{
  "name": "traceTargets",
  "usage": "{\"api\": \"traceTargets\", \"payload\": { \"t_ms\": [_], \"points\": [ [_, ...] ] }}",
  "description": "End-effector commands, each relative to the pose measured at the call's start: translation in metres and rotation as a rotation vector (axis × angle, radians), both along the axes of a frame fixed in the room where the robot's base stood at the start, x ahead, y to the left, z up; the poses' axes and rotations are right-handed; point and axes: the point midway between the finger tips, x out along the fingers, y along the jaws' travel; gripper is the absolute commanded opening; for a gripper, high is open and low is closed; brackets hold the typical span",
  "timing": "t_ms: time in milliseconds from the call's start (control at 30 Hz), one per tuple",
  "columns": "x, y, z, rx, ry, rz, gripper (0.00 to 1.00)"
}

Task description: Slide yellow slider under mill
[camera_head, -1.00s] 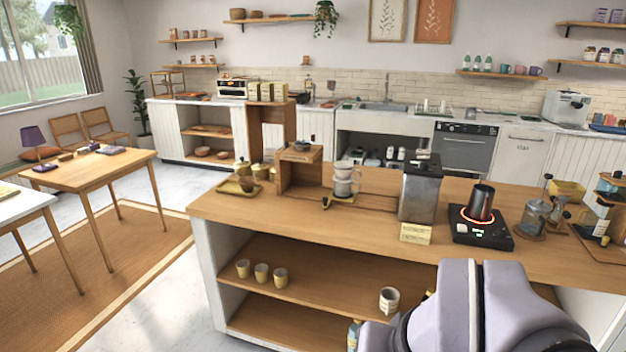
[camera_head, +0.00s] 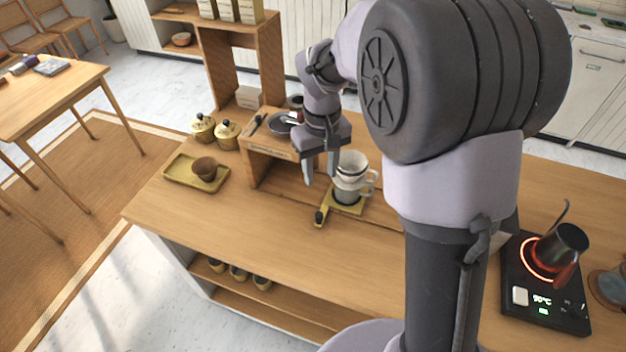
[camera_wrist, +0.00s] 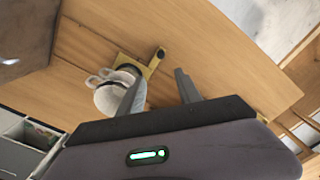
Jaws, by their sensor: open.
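The yellow slider (camera_head: 347,207) lies on the wooden counter. Its dark knob (camera_head: 320,216) points toward the counter's front edge. A white dripper on a cup (camera_head: 352,178) stands on the slider. In the wrist view the slider (camera_wrist: 151,68) and the cup (camera_wrist: 112,93) show beyond the fingers, the left finger partly covering the cup. My gripper (camera_head: 320,178) is open and empty, fingers pointing down, above and a little behind the knob. The gripper also shows in the wrist view (camera_wrist: 160,78). I cannot make out the mill in the head view; my arm blocks that area.
A wooden stand (camera_head: 262,165) with a dark dish on it is just left of the cup. A yellow tray (camera_head: 177,178) with a brown bowl sits further left. A hot plate (camera_head: 560,312) with a dark kettle (camera_head: 562,243) is at the right. The front counter strip is clear.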

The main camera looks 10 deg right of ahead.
Motion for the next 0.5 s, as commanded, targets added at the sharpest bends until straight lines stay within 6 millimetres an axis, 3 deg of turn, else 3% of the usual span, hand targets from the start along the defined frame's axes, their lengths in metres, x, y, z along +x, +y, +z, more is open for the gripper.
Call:
{"api": "traceTargets", "payload": {
  "t_ms": [300,500],
  "points": [
    [-0.002,0.000,-0.097,0.000,0.005,-0.001,0.41],
    [-0.002,0.000,-0.146,0.000,0.003,-0.001,0.41]
  ]
}}
